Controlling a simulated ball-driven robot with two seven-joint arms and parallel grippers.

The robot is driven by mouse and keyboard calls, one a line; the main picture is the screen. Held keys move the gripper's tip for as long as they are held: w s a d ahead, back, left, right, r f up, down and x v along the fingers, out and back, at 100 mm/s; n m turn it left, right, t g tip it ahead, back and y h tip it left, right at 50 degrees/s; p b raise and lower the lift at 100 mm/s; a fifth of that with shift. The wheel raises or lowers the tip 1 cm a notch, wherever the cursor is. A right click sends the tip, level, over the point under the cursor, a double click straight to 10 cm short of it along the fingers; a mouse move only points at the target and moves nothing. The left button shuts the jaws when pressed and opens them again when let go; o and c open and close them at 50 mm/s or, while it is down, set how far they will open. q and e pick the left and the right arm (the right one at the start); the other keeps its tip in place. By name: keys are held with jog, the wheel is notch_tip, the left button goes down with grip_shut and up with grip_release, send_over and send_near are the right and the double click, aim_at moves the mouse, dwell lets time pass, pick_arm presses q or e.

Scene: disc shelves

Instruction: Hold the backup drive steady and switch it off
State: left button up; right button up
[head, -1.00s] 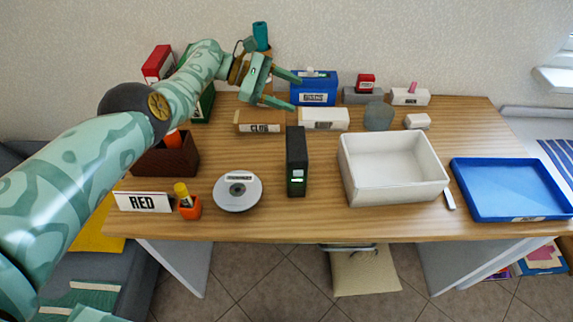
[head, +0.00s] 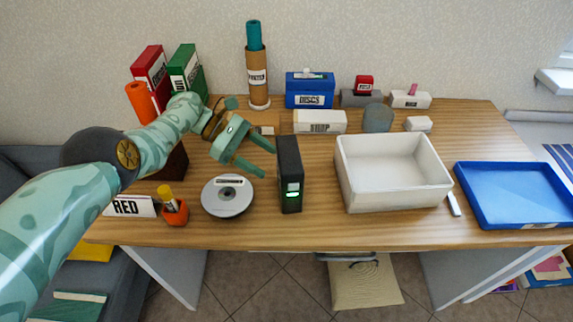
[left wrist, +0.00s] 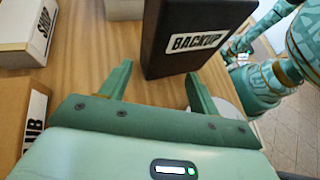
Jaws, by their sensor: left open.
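The backup drive (head: 289,172) is a black upright box standing on the desk, with a lit green light (head: 292,194) low on its front. Its BACKUP label (left wrist: 196,42) shows in the left wrist view. My left gripper (head: 267,162) is open and empty just left of the drive, with its fingertips pointing towards the drive's side. In the left wrist view its fingers (left wrist: 158,72) stand apart in front of the black box, not around it. Part of my right arm and gripper (left wrist: 238,48) shows small beyond the drive; its jaws are unclear.
A disc (head: 228,196) lies left of the drive, by an orange pot (head: 174,212) and the RED sign (head: 128,207). A white bin (head: 395,200) stands to the right, then a blue tray (head: 515,197). The SHOP box (head: 320,123) is behind. Desk in front of the drive is clear.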

pick_arm(q)
jog(key=x, duration=0.7)
grip_shut()
jog(key=shift+o, duration=1.2)
grip_release()
